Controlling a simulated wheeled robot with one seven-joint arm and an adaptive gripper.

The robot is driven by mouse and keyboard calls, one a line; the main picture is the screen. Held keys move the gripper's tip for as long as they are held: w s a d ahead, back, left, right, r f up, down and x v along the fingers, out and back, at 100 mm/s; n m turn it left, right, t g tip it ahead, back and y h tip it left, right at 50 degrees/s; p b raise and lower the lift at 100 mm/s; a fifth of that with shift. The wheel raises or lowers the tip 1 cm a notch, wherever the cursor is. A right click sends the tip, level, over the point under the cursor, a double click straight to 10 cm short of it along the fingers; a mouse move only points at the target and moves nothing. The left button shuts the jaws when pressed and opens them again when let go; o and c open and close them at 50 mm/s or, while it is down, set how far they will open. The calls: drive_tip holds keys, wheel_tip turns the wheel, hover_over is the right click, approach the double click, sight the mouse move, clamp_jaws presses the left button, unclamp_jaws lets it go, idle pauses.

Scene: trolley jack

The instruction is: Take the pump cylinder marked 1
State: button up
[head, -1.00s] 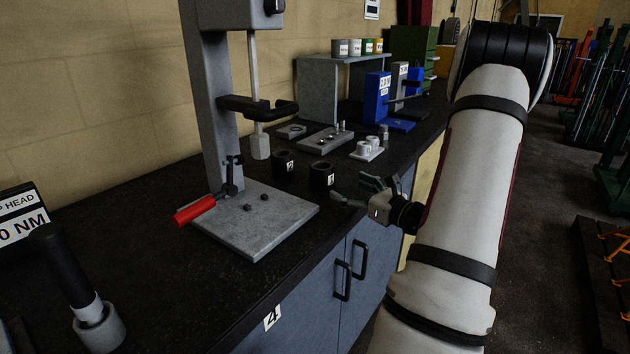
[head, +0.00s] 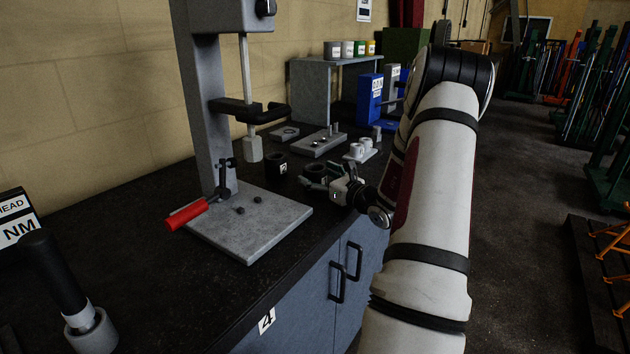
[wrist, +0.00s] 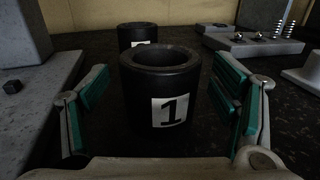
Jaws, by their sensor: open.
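The pump cylinder marked 1 (wrist: 162,88) is a short black hollow tube with a white label. It stands upright on the dark bench top, in the middle of the wrist view. My gripper (wrist: 165,105) is open, with one green-padded finger on each side of the cylinder and a visible gap on both sides. In the head view my gripper (head: 318,178) is low over the bench near its front edge and partly hides the cylinder (head: 317,170). A second black cylinder (head: 276,164) stands behind and to the left; it also shows in the wrist view (wrist: 137,34).
A grey press base plate (head: 250,225) with a red-handled lever (head: 187,214) is left of my gripper. Behind are a grey plate with small parts (head: 320,143) and a small tray with white pieces (head: 360,152). A blue stand (head: 369,98) is further back.

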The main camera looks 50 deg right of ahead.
drive_tip(key=shift+w+d, duration=0.15)
drive_tip(key=shift+w, duration=0.7)
drive_tip(key=shift+c, duration=0.4)
clamp_jaws()
drive_tip(key=shift+r, duration=0.1)
drive_tip(key=shift+r, duration=0.1)
